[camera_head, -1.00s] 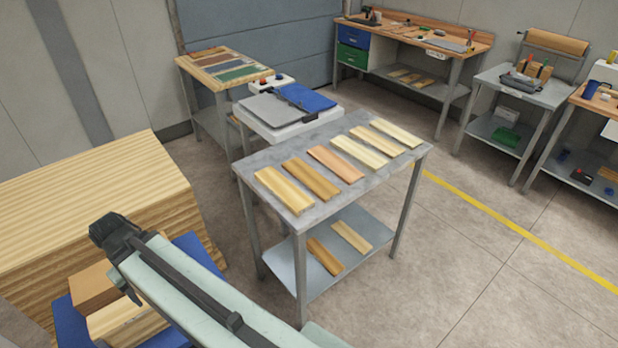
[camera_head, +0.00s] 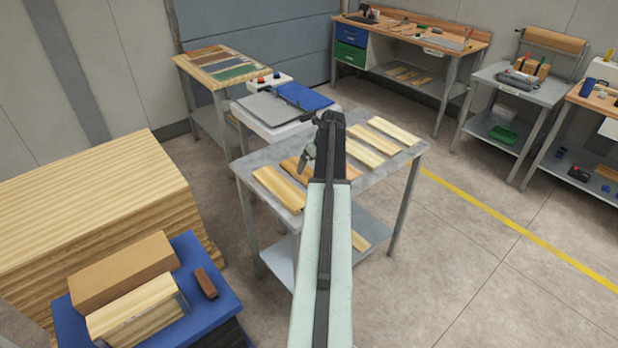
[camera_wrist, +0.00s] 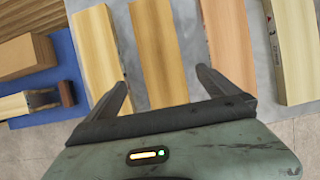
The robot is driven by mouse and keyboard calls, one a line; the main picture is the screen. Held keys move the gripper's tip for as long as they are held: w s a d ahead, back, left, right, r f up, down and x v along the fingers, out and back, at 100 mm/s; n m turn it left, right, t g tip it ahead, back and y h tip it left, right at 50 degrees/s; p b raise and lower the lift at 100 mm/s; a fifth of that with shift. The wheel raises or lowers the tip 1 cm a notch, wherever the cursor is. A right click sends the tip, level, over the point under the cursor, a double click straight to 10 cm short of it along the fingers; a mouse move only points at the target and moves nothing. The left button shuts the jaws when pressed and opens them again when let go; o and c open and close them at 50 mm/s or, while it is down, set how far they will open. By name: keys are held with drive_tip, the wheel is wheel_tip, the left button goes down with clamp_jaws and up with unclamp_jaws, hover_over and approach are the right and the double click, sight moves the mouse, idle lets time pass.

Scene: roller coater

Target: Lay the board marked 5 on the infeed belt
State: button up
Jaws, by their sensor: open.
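The leftmost board (camera_head: 278,189) is light tan. A second tan board (camera_head: 292,166) and a pinkish one are partly hidden by my arm; paler boards (camera_head: 370,152) lie to the right. My gripper (camera_head: 322,140) is open and empty above the row. In the wrist view its fingers (camera_wrist: 165,88) straddle the second tan board (camera_wrist: 155,45) from above. A white machine (camera_head: 275,128) with a grey flat surface (camera_head: 268,108), possibly the infeed belt, stands behind the table.
Another board (camera_head: 360,242) lies on the table's lower shelf. A large wood stack (camera_head: 80,210) and a blue platform (camera_head: 215,290) with wooden blocks stand left. Workbenches line the back and right. Open floor lies right of the table, crossed by a yellow line (camera_head: 510,228).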

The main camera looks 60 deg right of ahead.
sight(308, 175)
drive_tip(key=b+x, duration=0.2)
drive_tip(key=x, duration=0.1)
drive_tip(key=shift+r, duration=0.1)
drive_tip(key=b+x, duration=0.5)
drive_tip(key=shift+s+d+f, duration=0.15)
drive_tip(key=shift+s+f, duration=0.1)
drive_tip(key=shift+r, duration=0.2)
drive_tip(key=c, duration=1.9)
drive_tip(key=shift+r, duration=0.1)
